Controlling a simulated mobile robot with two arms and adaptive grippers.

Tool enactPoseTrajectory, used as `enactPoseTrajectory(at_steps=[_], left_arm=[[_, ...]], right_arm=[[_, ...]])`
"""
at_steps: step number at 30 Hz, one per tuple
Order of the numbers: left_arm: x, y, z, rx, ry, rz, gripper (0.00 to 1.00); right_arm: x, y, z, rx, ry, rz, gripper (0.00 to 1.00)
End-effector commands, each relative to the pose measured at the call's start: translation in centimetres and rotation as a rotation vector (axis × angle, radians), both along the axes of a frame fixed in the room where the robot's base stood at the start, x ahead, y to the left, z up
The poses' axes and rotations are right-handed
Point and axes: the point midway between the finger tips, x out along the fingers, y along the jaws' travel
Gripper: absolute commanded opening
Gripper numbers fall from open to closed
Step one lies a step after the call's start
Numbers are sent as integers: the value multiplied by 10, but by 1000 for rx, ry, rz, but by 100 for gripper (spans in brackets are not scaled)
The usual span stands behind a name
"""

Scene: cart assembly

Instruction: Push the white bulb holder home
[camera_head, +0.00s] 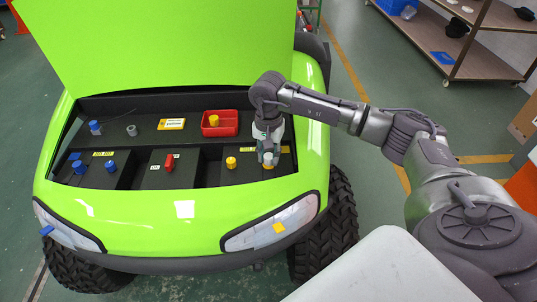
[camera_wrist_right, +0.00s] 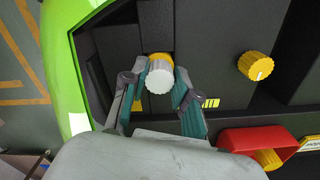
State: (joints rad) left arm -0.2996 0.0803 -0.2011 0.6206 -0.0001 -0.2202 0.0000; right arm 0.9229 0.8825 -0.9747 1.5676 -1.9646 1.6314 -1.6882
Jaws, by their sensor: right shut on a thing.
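The white bulb holder (camera_wrist_right: 160,80) shows in the right wrist view as a ribbed white cap against a yellow ring (camera_wrist_right: 160,57) in the dark panel. My right gripper (camera_wrist_right: 159,76) is shut on the white holder, with one finger on each side. In the head view the right gripper (camera_head: 268,158) points down at the right end of the cart's front panel and mostly covers the holder. Whether the holder is fully seated cannot be told. My left gripper is not in view.
A yellow knob (camera_head: 231,162) stands left of the right gripper, with a red tray (camera_head: 220,124) behind. A red switch (camera_head: 169,162) and blue knobs (camera_head: 80,167) are further left. The raised green hood (camera_head: 160,45) stands behind the panel.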

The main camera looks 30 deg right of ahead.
Motion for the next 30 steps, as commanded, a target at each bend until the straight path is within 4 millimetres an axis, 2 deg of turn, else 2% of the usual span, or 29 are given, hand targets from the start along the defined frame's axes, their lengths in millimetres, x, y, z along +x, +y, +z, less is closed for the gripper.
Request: enactPoseTrajectory(at_steps=[8, 19, 20, 24, 25, 30], left_arm=[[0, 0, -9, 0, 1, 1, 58], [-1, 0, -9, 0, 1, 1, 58], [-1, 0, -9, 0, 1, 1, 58], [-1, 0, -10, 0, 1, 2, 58], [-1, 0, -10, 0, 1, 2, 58], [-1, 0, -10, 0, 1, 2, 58]], right_arm=[[0, 0, -10, 0, 0, -1, 0], [0, 0, -11, -1, 1, 0, 0], [0, 0, -11, -1, 2, 0, 32], [0, 0, -10, -1, 1, 0, 56], [0, 0, -10, -1, 1, 0, 58], [0, 0, -10, -1, 1, 0, 58]])
